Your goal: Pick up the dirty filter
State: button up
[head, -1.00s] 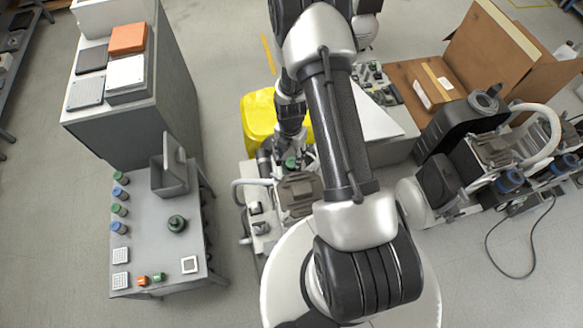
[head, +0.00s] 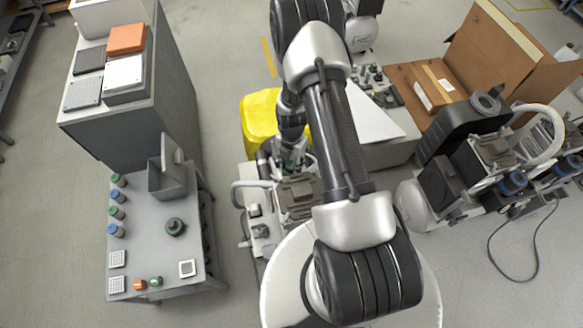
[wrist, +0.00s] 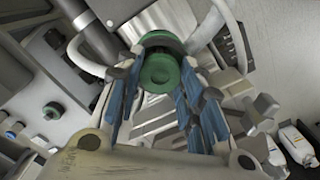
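A green round filter cap (wrist: 160,70) sits on the compressor below my gripper in the wrist view. It lies between the tips of the two blue-padded fingers of my gripper (wrist: 163,78), which are spread apart; I cannot tell whether they touch it. In the head view my gripper (head: 291,160) points down at the compressor (head: 298,195) in front of the yellow bin, and the cap there is mostly hidden by the arm. Which filter is dirty cannot be told from its look. A dark green round part (head: 175,227) stands on the grey side table.
The grey side table (head: 150,260) at left holds small jars, a tilted-screen box and small parts. A yellow bin (head: 259,115) stands just behind the compressor. Another compressor (head: 440,185) and an open cardboard box (head: 480,60) are at right.

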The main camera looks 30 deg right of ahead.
jog(key=c, duration=0.4)
jog(key=shift+r, duration=0.15)
jog(key=shift+c, duration=0.2)
